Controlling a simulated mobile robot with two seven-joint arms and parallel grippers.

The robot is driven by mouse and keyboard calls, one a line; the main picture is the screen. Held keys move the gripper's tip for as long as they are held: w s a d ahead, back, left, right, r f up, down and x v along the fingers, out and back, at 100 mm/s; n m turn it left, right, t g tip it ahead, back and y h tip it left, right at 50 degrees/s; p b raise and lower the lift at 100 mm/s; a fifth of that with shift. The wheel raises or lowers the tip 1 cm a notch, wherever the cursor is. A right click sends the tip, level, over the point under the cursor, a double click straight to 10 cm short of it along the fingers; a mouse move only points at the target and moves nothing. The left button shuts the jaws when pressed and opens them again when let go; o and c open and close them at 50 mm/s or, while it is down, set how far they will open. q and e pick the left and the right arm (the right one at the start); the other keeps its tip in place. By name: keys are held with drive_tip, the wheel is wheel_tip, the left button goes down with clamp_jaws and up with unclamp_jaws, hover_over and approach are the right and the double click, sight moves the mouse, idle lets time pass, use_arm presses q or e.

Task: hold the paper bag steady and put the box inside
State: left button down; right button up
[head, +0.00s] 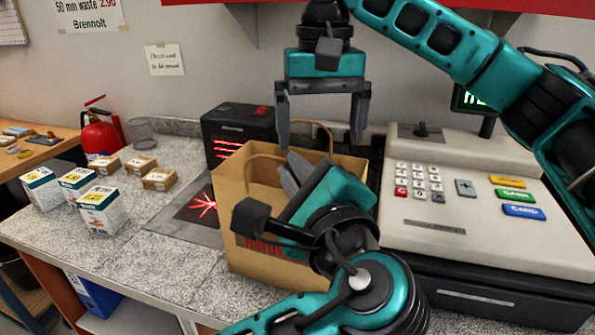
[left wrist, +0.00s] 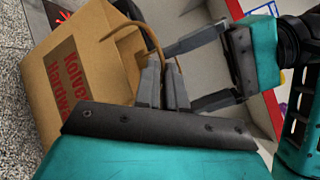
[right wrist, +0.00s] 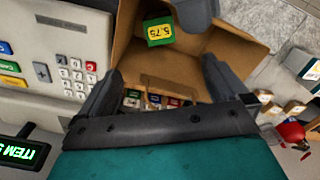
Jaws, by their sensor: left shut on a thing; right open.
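The brown paper bag (head: 240,215) stands upright and open on the counter; it also shows in the left wrist view (left wrist: 85,65). My left gripper (head: 290,170) is shut on the bag's rim at the right of its near side; its fingers also show in the left wrist view (left wrist: 162,85). A box (right wrist: 159,31) with a green face and a yellow 5.75 label is inside the bag in the right wrist view. It is hidden in the head view. My right gripper (head: 322,115) is open and empty above the bag's mouth, fingers pointing down, apart from the box.
A cash register (head: 450,230) stands close to the bag's right. A black scanner unit (head: 236,130) is behind it, left. White boxes (head: 102,210) and small brown boxes (head: 160,179) stand on the left counter, with a wire cup (head: 141,131) behind. Clear counter lies front left.

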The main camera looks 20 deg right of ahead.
drive_tip(key=shift+r, duration=0.5)
use_arm(q)
drive_tip(key=c, duration=1.1)
unclamp_jaws()
drive_tip(key=shift+c, duration=0.2)
